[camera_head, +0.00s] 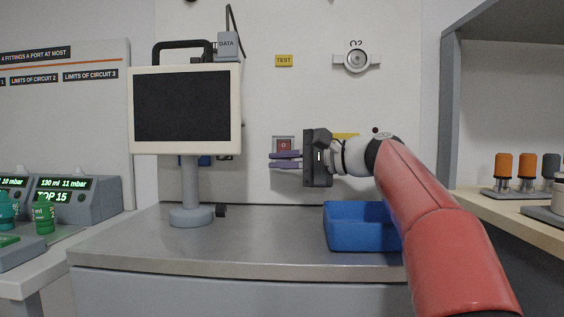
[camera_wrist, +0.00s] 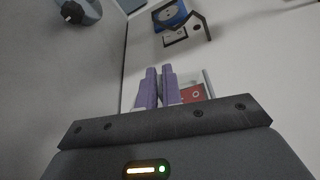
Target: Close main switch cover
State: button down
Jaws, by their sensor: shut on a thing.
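The main switch (camera_head: 284,144) is a red rocker in a pale frame on the white wall panel, right of the monitor. It also shows in the wrist view (camera_wrist: 193,93), just right of the purple fingers. My gripper (camera_head: 272,158) reaches in from the right, with its fingers pointing left across the lower part of the switch. In the wrist view the fingers (camera_wrist: 159,73) are close together beside the switch frame. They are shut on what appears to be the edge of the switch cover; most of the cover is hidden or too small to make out.
A monitor (camera_head: 186,106) on a grey stand stands left of my gripper. A blue bin (camera_head: 345,235) sits on the grey counter (camera_head: 265,238) below my arm. A shelf unit with orange-topped fittings (camera_head: 504,167) is at right. The counter's middle is clear.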

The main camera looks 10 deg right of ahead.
jog(key=c, duration=1.6)
grip_release()
jog(key=shift+o, duration=0.2)
jog(key=v, duration=0.8)
jog(key=shift+w, duration=0.1)
